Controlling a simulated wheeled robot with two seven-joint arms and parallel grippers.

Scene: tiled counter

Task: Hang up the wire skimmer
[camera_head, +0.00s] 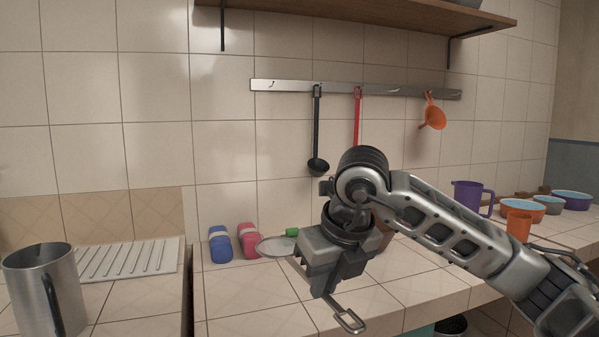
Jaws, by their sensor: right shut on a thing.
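The wire skimmer (275,246) has a round pale mesh head, which shows left of my right gripper (322,277), low over the counter. A metal handle end with a loop (350,320) sticks out below the gripper at the lower right. My right gripper is shut on the skimmer's handle and hides its middle part. The metal hook rail (300,86) is on the tiled wall above. Bare hooks show at the left end and between the red utensil and funnel. My left gripper is not in view.
Blue (220,246) and red (248,240) containers and a green item (291,232) are by the wall. A steel mug (42,295) and drainboard (128,260) are at left. A purple jug (470,196), orange cup (518,227) and bowls are at right. A wooden shelf (400,14) overhangs.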

